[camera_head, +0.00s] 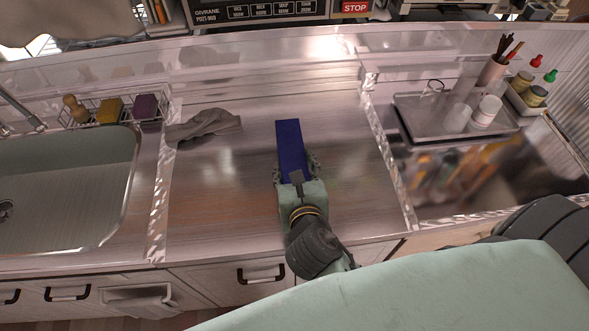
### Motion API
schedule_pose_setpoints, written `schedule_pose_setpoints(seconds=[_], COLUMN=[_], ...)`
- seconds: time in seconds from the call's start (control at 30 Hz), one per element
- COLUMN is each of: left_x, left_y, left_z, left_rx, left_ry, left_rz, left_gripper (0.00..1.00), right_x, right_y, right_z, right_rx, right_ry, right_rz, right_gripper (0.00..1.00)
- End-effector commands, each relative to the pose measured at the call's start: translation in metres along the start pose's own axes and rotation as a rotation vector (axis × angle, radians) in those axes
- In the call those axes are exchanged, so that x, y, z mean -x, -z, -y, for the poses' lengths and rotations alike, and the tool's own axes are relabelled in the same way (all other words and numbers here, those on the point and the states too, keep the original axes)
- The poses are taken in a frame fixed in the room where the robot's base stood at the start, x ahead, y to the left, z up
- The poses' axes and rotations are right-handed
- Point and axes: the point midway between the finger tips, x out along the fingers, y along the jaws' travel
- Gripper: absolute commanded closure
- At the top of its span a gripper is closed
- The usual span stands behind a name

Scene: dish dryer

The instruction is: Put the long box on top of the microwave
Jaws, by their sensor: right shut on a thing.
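A long dark blue box (291,146) is over the middle of the metal counter in the head view, pointing away from me. My right gripper (297,174) is shut on the near end of the box, with a finger on each side. I cannot tell whether the box touches the counter or is held just above it. The lower front of the microwave (265,12), with dark button labels and a red STOP button, shows at the top edge; its top is out of view. My left gripper is not in view.
A sink (70,190) and a wire rack (135,119) with brushes and sponges are at the left. A grey cloth (205,125) lies left of the box. A tray (421,128) with cups stands at the right. The counter around the box is clear.

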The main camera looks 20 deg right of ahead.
Motion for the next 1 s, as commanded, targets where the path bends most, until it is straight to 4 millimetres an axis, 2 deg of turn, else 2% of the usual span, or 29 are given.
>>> schedule_pose_setpoints(seconds=[0.03, 0.07, 0.27, 0.67, 0.77, 1.0], left_x=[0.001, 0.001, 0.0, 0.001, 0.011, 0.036], left_y=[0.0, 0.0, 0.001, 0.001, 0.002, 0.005], left_z=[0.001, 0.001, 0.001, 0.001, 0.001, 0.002], left_rx=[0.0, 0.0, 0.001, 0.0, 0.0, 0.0], left_ry=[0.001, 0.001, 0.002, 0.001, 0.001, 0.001], left_rz=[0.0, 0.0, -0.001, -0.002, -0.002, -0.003], left_gripper=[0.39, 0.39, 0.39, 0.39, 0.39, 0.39], right_x=[-0.001, -0.001, -0.001, 0.002, 0.017, 0.069], right_y=[0.001, 0.002, 0.002, -0.002, -0.003, -0.004], right_z=[0.0, 0.0, 0.0, 0.0, 0.0, 0.0], right_rx=[0.002, 0.001, 0.001, 0.0, 0.002, 0.003], right_ry=[0.0, 0.0, 0.0, -0.001, -0.001, -0.002], right_rz=[0.001, -0.001, -0.001, -0.001, -0.005, -0.007], right_gripper=[0.89, 0.51, 0.34, 0.33, 0.33, 0.33])
